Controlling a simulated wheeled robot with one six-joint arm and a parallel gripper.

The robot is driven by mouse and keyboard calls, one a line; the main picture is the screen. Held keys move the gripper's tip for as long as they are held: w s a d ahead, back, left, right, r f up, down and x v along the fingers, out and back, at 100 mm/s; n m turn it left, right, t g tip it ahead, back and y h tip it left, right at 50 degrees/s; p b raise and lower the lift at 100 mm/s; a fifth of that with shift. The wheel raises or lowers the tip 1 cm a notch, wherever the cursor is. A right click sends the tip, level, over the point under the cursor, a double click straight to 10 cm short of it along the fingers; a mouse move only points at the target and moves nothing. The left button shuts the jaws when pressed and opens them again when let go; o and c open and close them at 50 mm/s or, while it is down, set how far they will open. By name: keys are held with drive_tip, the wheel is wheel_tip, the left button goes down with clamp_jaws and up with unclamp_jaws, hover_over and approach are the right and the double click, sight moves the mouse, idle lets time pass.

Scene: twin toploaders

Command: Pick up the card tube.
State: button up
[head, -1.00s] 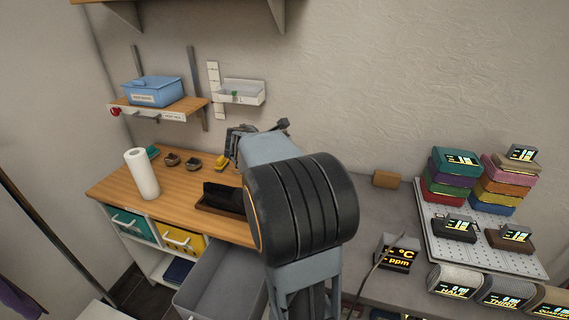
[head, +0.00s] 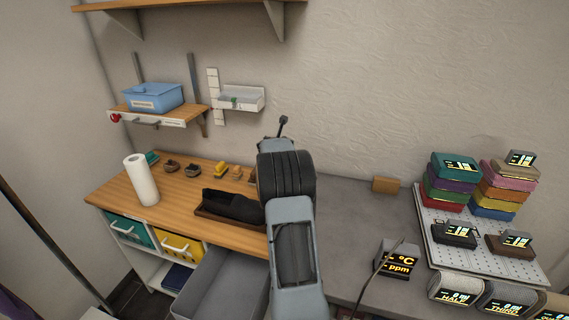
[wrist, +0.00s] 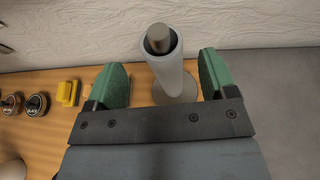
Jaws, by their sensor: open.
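The card tube (wrist: 168,75) shows in the wrist view as a pale grey upright cylinder around a darker post (wrist: 158,38), whose rounded top sticks out above it. It stands over a round base (wrist: 178,91) near the wall. My gripper (wrist: 164,80) is open, with one green-padded finger to the left of the tube and one to the right. Gaps show on both sides, so the fingers seem apart from it. In the head view my own arm hides the gripper and the tube.
On the wooden bench (head: 128,196) stand a white paper roll (head: 141,180), a dark tray (head: 232,208), yellow blocks (head: 220,171) and small brown items (head: 171,167). An open grey drawer (head: 222,283) juts out in front. A shelf holds a blue box (head: 153,96). Stacked coloured boxes (head: 452,180) stand right.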

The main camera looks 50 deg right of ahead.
drive_tip(key=p+x, duration=0.3)
drive_tip(key=x, duration=0.2)
drive_tip(key=shift+d, duration=0.2)
drive_tip(key=c, duration=1.3)
wheel_tip(320, 180, up, 28)
drive_tip(key=p, duration=0.6)
idle(0.6)
